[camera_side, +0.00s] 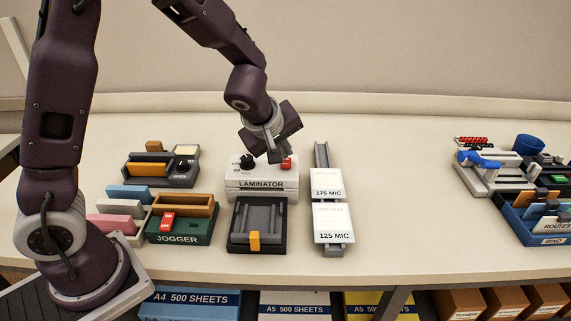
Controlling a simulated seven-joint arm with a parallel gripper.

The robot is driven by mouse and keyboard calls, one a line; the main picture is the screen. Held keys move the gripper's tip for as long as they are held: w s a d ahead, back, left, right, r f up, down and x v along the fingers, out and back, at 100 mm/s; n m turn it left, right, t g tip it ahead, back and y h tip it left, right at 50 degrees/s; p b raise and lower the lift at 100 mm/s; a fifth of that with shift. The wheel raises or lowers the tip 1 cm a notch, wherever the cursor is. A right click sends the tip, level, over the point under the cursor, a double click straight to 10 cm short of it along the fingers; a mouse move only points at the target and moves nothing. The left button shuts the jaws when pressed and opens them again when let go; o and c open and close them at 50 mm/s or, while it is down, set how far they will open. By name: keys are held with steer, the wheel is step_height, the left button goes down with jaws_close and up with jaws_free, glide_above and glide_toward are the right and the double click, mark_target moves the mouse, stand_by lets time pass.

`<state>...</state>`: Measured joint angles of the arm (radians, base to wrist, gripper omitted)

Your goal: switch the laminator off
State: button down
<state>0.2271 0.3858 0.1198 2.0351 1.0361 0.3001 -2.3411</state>
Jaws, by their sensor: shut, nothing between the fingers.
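The laminator (261,185) is a pale grey box with its name on the front, standing mid-left on the desk. A black knob (247,161) sits on its top left, with small markings beside it that are too small to read. A red part (287,163) sits on its top right. My gripper (281,157) is shut and empty, pointing down over the right part of the laminator's top, close to the red part. Whether it touches the red part cannot be told. My gripper's body hides some of the laminator's back top.
A black tray with an orange tab (254,241) stands in front. Pouch stacks (331,222) are to the right, the green jogger (181,230) with a red switch to the left. A black-and-orange device (160,168) stands behind the jogger.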

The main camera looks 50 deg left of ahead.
steer(key=shift+f, duration=0.15)
steer(key=shift+f, duration=0.3)
steer(key=shift+s+d+f, duration=0.1)
steer(key=shift+f, duration=0.25)
stand_by(0.6)
steer(key=shift+r, duration=0.8)
steer(key=shift+w+a+r, duration=0.15)
steer(key=shift+r, duration=0.7)
steer(key=shift+w+a+r, duration=0.1)
steer(key=shift+r, duration=0.7)
steer(key=shift+w+a+r, duration=0.15)
steer(key=shift+r, duration=0.7)
